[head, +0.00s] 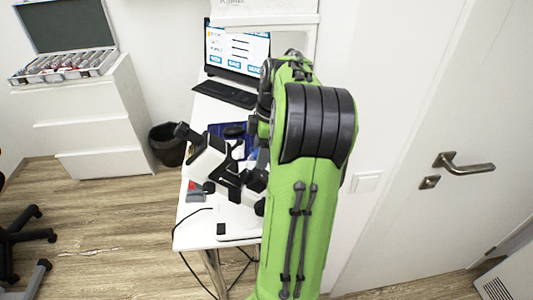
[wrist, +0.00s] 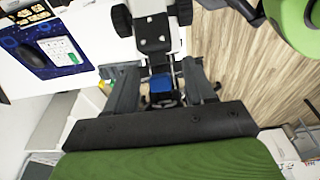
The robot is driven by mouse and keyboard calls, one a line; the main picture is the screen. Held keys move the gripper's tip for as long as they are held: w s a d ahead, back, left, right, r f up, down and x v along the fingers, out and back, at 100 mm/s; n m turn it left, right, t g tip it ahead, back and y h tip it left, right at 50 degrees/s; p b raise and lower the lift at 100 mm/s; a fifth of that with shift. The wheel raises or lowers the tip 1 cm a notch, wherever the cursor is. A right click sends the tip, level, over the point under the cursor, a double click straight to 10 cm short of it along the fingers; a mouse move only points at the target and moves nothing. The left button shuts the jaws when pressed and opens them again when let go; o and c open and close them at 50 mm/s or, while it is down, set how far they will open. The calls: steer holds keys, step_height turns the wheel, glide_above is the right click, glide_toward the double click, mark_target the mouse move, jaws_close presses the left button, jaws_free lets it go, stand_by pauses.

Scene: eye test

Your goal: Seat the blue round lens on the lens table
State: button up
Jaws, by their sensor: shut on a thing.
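My gripper (wrist: 162,88) shows in the wrist view, its two grey fingers on either side of a small blue piece (wrist: 161,84), which I take to be the blue round lens. The gripper is shut on it; its round outline is not clear at this size. A white and black instrument (wrist: 153,30) lies just beyond the fingertips. It also stands on the white desk in the head view (head: 208,158). I cannot make out its lens table clearly, nor whether the lens touches it.
The white desk (head: 196,232) carries a monitor (head: 237,48), a keyboard (head: 225,94) and a blue mat (wrist: 36,42) with a dark mouse (wrist: 33,54). A black bin (head: 168,145) and white drawers (head: 95,125) stand left. A door (head: 450,110) is at right.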

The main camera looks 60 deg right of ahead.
mark_target(249, 161)
steer(key=shift+w+d+f, duration=0.15)
steer(key=shift+w+f, duration=0.15)
steer(key=shift+w, duration=0.1)
steer(key=shift+w+a+f+b, duration=0.35)
steer(key=shift+f+b, duration=0.1)
steer(key=shift+f, duration=0.1)
steer(key=shift+w+a+f+b, duration=0.25)
steer(key=shift+w+f+b, duration=0.1)
steer(key=shift+f+b, duration=0.2)
steer(key=shift+w+a+f+b, duration=0.3)
steer(key=shift+w+f+b, duration=0.1)
steer(key=shift+f, duration=0.2)
steer(key=shift+f, duration=0.2)
steer(key=o, duration=1.1)
steer(key=shift+r, duration=0.1)
steer(key=r+p, duration=0.2)
steer(key=r, duration=0.3)
steer(key=s+d+r+p, duration=0.1)
steer(key=r+p, duration=0.2)
steer(key=r, duration=0.2)
steer(key=s+d+r+p, duration=0.1)
steer(key=r+p, duration=0.1)
steer(key=r, duration=0.3)
steer(key=shift+s+r+p, duration=0.1)
steer(key=shift+r+p, duration=0.05)
steer(key=shift+p, duration=0.25)
